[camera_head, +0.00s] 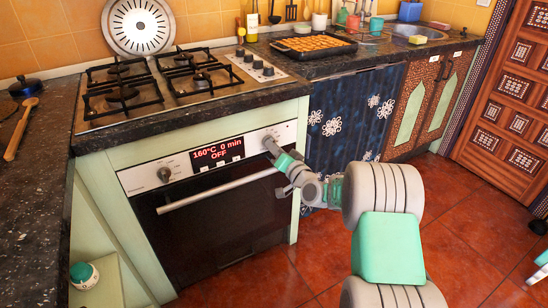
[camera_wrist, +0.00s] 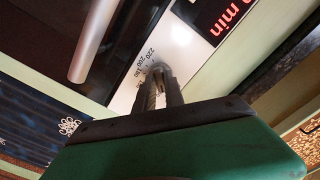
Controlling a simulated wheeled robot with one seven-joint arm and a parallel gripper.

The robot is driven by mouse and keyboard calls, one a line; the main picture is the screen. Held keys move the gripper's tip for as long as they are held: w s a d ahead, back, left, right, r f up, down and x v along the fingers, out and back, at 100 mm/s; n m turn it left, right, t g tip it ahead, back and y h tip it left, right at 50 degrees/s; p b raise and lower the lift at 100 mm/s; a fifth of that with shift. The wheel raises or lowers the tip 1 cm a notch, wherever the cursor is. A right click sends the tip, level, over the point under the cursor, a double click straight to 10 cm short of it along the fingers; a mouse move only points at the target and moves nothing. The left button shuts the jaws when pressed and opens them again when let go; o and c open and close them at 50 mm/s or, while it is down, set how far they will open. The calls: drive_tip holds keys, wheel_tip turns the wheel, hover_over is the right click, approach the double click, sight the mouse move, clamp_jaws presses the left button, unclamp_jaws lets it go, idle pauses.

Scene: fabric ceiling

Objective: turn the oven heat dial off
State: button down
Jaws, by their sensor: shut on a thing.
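The oven's control panel (camera_head: 240,154) is silver, with a red-lit display (camera_head: 217,153) reading "160°C 0 min OFF". My gripper (camera_head: 270,145) is at the right end of the panel, shut on the heat dial, which it mostly hides. In the wrist view, my gripper's two fingers (camera_wrist: 161,90) close around the grey heat dial (camera_wrist: 157,69). Printed numbers such as 220, 200 and 180 show beside the dial; its pointer is hidden. The display shows partly in the wrist view (camera_wrist: 215,14).
A second knob (camera_head: 164,174) is at the panel's left end. The oven handle (camera_head: 215,190) runs below the panel, close to my gripper. A gas hob (camera_head: 190,80) is set in the dark counter above. The red tiled floor in front is clear.

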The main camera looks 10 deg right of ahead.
drive_tip(key=n+b, duration=0.1)
drive_tip(key=b, duration=0.1)
drive_tip(key=n+b, duration=0.2)
drive_tip(key=b, duration=0.1)
drive_tip(key=n+b, duration=0.2)
drive_tip(key=shift+f, duration=0.3)
drive_tip(key=n+b, duration=0.1)
drive_tip(key=b, duration=0.1)
drive_tip(key=n+b, duration=0.2)
drive_tip(key=shift+r, duration=0.25)
drive_tip(key=shift+r+n, duration=0.1)
drive_tip(key=shift+n, duration=0.2)
drive_tip(key=c, duration=1.4)
unclamp_jaws()
drive_tip(key=shift+c, duration=0.2)
drive_tip(key=p+v, duration=0.1)
drive_tip(key=v, duration=0.6)
drive_tip(key=shift+s+d, duration=0.15)
drive_tip(key=shift+s, duration=0.15)
